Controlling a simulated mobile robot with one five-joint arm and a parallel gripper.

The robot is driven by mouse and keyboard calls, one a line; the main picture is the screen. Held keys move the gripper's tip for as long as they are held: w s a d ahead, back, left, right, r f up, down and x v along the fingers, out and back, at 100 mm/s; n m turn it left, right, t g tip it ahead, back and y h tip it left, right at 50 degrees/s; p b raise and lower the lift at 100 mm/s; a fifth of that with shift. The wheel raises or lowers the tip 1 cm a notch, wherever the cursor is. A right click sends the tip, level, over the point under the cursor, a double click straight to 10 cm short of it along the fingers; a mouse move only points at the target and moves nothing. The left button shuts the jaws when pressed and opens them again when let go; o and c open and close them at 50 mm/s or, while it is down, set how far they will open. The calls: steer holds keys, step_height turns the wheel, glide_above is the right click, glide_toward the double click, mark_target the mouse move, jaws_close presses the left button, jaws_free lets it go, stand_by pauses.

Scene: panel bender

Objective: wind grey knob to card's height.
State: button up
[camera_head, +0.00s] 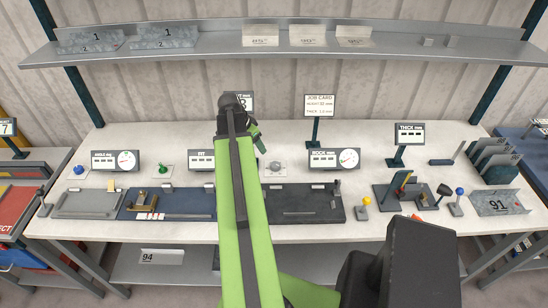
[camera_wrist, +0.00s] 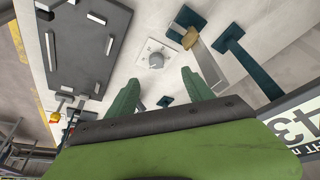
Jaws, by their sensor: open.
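The grey knob (camera_head: 275,166) sits on a small pale plate near the middle of the bench, just right of my raised arm. It also shows in the wrist view (camera_wrist: 156,60), standing up from its plate, ahead of my fingertips. My gripper (camera_wrist: 160,84) is open and empty, its two green fingers apart and not touching the knob. In the head view my gripper (camera_head: 257,138) is partly hidden by my arm. The job card (camera_head: 319,105) stands on a post behind; its height line seems to read 52 mm. A display with a dial (camera_head: 335,159) stands right of the knob.
A dark fixture plate (camera_head: 302,215) lies in front of the knob. A green knob (camera_head: 160,170) and a blue knob (camera_head: 79,170) stand to the left. The dark post of a sign (camera_wrist: 235,50) rises near my right finger. Another sign (camera_head: 244,101) is partly hidden behind my arm.

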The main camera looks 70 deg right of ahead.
steer(key=s+d, duration=0.1)
steer(key=s, duration=0.1)
steer(key=b, duration=1.6)
glide_toward(275, 164)
steer(key=shift+m, duration=0.3)
steer(key=x, duration=0.9)
steer(key=shift+w+a, duration=0.1)
steer(key=shift+a, duration=0.05)
steer(key=shift+r, duration=0.1)
jaws_close()
steer(key=shift+r, duration=0.1)
